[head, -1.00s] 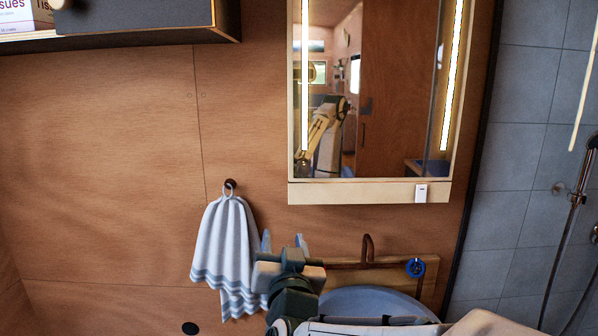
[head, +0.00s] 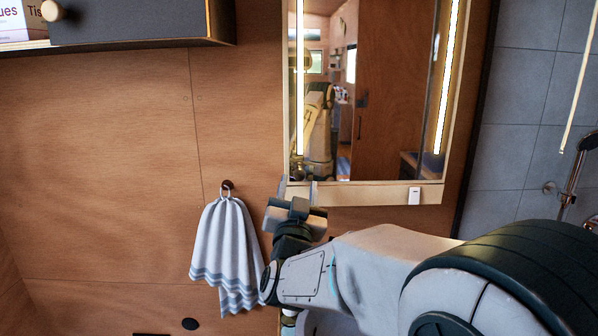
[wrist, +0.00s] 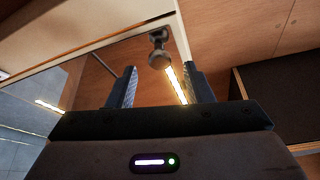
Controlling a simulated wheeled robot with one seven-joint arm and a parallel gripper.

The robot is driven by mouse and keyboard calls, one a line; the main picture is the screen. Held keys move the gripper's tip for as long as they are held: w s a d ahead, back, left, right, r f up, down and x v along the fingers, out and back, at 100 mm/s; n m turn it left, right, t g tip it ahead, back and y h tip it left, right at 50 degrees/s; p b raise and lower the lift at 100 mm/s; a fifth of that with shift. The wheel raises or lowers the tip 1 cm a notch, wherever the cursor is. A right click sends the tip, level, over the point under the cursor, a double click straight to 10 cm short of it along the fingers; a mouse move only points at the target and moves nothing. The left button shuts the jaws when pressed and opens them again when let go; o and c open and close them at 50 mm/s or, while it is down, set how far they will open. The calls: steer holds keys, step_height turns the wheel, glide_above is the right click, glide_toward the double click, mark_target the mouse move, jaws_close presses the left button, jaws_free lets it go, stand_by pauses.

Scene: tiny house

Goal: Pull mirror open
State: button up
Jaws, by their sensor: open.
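The mirror cabinet (head: 372,100) hangs on the wood wall. Its mirror door has two lit vertical strips and a pale lower frame, and it looks shut. My gripper (head: 298,190) is at the cabinet's lower left corner, fingers pointing up. In the wrist view, my gripper (wrist: 161,88) is open and empty, with its two dark fingers apart. A small round grey knob (wrist: 158,55) shows beyond the fingertips, in line with the gap between them, beside the mirror (wrist: 85,85) and its pale frame. I see no contact with the knob.
A striped towel (head: 227,255) hangs from a wall hook left of my arm. A dark wall cabinet (head: 140,22) is at the upper left. A grey tiled shower wall with a shower head (head: 588,141) is at the right. My arm hides the sink area.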

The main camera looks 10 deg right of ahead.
mark_target(299, 176)
steer(key=shift+p+x, duration=0.35)
steer(key=shift+x, duration=1.2)
jaws_close()
steer(key=shift+f, duration=0.1)
